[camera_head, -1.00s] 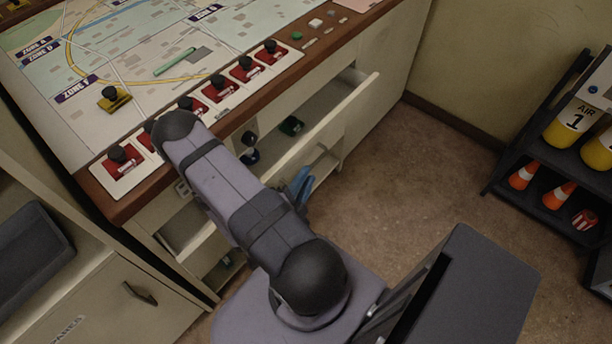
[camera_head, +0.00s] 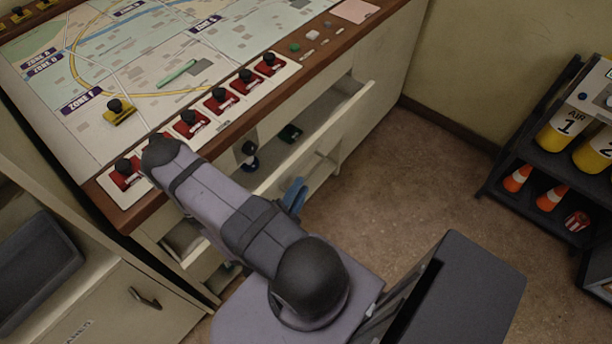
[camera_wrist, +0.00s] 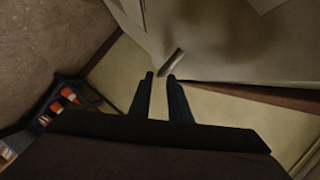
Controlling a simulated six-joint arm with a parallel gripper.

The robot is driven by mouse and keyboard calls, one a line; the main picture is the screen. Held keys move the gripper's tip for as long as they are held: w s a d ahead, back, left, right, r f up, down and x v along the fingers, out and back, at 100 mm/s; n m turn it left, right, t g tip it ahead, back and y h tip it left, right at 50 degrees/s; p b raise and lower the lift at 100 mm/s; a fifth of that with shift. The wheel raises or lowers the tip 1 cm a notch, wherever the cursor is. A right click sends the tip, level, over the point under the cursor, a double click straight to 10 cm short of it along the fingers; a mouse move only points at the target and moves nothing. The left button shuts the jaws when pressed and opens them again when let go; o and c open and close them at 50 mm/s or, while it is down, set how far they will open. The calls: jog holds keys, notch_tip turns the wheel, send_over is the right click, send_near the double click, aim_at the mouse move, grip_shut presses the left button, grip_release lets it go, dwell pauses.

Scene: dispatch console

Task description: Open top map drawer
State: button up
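In the head view, a long pale drawer (camera_head: 345,112) stands pulled out under the map console's wooden edge (camera_head: 215,140). Dark items lie inside, one of them a green box (camera_head: 290,133). A short metal handle (camera_wrist: 171,62) on a pale front lies just beyond the fingertips. I cannot tell which drawer this handle belongs to.
The map table (camera_head: 150,60) carries a row of red-based black knobs. A dark rack (camera_head: 520,200) with yellow air cylinders and orange cones stands at the right. A low cabinet (camera_head: 110,300) with a handle is at lower left. Brown floor between console and rack is clear.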

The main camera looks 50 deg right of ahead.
aim_at(306, 176)
jog(key=shift+x, duration=2.75)
grip_shut()
